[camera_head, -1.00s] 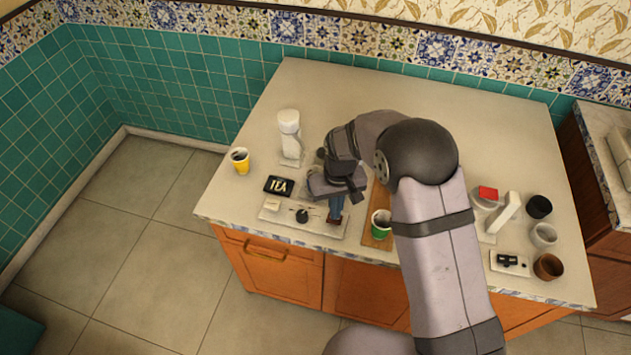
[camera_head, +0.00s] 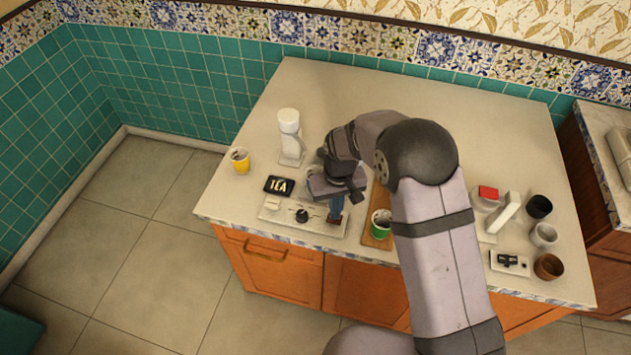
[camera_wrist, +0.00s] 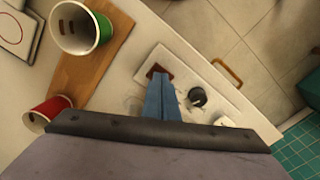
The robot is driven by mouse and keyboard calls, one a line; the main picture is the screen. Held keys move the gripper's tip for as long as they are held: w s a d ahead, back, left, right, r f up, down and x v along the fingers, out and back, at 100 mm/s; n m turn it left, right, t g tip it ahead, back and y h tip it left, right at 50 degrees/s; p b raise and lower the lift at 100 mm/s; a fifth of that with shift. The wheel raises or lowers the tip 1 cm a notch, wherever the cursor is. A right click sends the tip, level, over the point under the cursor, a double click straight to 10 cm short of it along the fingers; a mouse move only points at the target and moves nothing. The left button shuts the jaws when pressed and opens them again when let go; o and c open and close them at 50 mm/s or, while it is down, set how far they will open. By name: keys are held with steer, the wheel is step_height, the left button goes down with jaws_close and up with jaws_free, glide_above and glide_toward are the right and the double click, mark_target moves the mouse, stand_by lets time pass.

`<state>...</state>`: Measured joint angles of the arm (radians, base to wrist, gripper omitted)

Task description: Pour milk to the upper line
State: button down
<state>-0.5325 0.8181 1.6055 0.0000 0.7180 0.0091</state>
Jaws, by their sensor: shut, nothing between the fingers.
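My gripper (camera_head: 336,212) is shut and empty. Its blue fingers (camera_wrist: 162,100) point down at the dark red-brown pad (camera_wrist: 158,72) on a pale control panel (camera_wrist: 185,68). Whether the tips touch the pad is unclear. The panel (camera_head: 270,215) also has a black knob (camera_head: 302,215). A green cup (camera_head: 381,226) stands on a wooden board (camera_head: 371,242), right of the gripper. In the wrist view the green cup (camera_wrist: 100,30) shows a white inside with brown marks. No thing is clearly marked as milk, and no pouring stream shows.
A tall white container (camera_head: 289,128) stands behind a black lettered sign (camera_head: 279,186), and a yellow cup (camera_head: 240,161) at left. Several cups, including a black one (camera_head: 539,206), stand at right. The counter's back is clear.

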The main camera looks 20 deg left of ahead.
steer(key=shift+f, duration=0.2)
steer(key=shift+f+b, duration=0.5)
steer(key=shift+f, duration=0.2)
steer(key=shift+r, duration=0.1)
stand_by(3.2)
steer(key=shift+r+p, duration=2)
steer(key=shift+r, duration=0.55)
